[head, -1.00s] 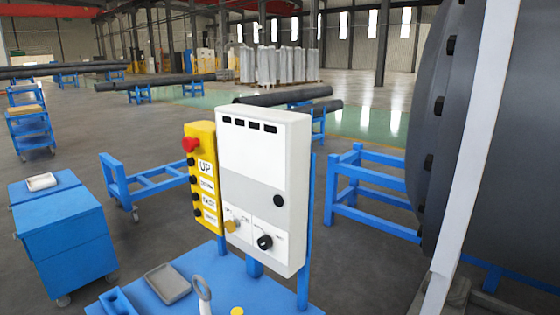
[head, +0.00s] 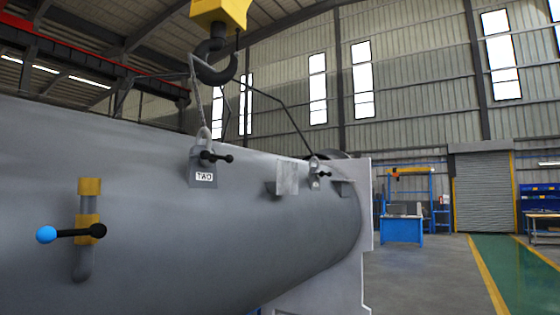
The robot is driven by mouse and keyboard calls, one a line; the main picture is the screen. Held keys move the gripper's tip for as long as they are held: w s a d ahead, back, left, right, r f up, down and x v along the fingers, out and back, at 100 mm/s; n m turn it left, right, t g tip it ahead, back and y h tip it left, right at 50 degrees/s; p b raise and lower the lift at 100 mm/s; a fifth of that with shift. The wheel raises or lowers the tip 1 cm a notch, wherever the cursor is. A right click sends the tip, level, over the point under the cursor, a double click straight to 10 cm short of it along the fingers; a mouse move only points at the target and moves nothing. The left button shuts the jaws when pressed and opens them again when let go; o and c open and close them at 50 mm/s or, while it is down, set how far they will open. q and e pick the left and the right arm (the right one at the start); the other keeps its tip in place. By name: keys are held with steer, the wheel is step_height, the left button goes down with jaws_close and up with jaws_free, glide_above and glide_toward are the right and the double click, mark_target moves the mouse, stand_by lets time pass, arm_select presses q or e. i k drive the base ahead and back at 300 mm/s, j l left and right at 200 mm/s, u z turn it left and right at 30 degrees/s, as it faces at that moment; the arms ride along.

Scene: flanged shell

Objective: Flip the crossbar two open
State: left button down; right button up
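Neither of my grippers is in view.
A black lever with a blue knob (head: 47,234) sticks out from a yellow-banded fitting (head: 88,200) on the shell's near side. A grey end plate (head: 335,260) stands at the shell's right end. Open floor and a green walkway (head: 530,270) lie at right.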

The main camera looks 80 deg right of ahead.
mark_target(220, 157)
steer(key=z, duration=2.2)
steer(key=i+l+u, duration=0.15)
steer(key=k+j, duration=0.05)
